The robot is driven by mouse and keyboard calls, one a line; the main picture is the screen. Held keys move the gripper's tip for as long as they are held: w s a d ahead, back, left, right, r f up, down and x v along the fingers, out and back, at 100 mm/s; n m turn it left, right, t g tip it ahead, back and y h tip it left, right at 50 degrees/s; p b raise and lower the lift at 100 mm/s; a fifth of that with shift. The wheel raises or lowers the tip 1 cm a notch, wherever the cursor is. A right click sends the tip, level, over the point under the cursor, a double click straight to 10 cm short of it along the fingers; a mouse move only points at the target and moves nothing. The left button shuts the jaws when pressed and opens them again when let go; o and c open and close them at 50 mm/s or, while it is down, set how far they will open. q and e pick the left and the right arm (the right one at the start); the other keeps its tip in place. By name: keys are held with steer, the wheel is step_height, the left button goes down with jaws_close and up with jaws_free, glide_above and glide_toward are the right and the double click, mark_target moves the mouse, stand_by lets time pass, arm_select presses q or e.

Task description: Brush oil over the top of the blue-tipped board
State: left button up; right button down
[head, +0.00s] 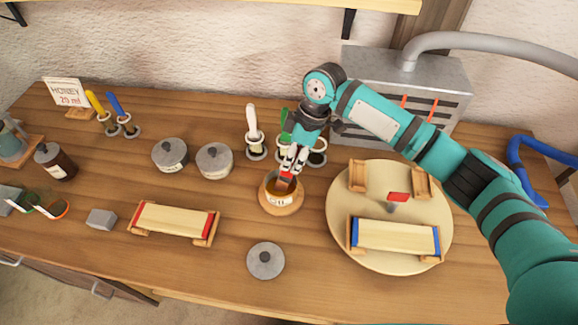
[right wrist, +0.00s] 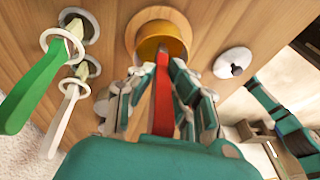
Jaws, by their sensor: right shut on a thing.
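My right gripper (head: 290,160) is shut on a red-handled brush (head: 286,176). In the right wrist view the red handle (right wrist: 161,85) runs between the fingers (right wrist: 160,92) down into the oil pot (right wrist: 168,38). The brush's lower end is hidden in the pot. The pot (head: 280,200) is open, holds amber oil and stands on a round wooden base. The blue-tipped board (head: 395,237) is pale, with blue ends, and lies in a wooden cradle on the front of a round turntable (head: 345,200). My left gripper is out of view.
A red-tipped board (head: 172,219) lies in a cradle at the left. A grey lid (head: 265,261) lies in front of the pot. Two lidded grey pots (head: 214,160) stand left of it. White (head: 253,130) and green (head: 288,122) handled brushes stand behind. A small red marker (head: 398,197) rises from the turntable.

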steer(key=shift+r+p, duration=4)
steer(key=shift+r, duration=0.3)
step_height(320, 180, up, 2)
steer(key=shift+p, duration=1.1)
steer(key=shift+r, duration=0.95)
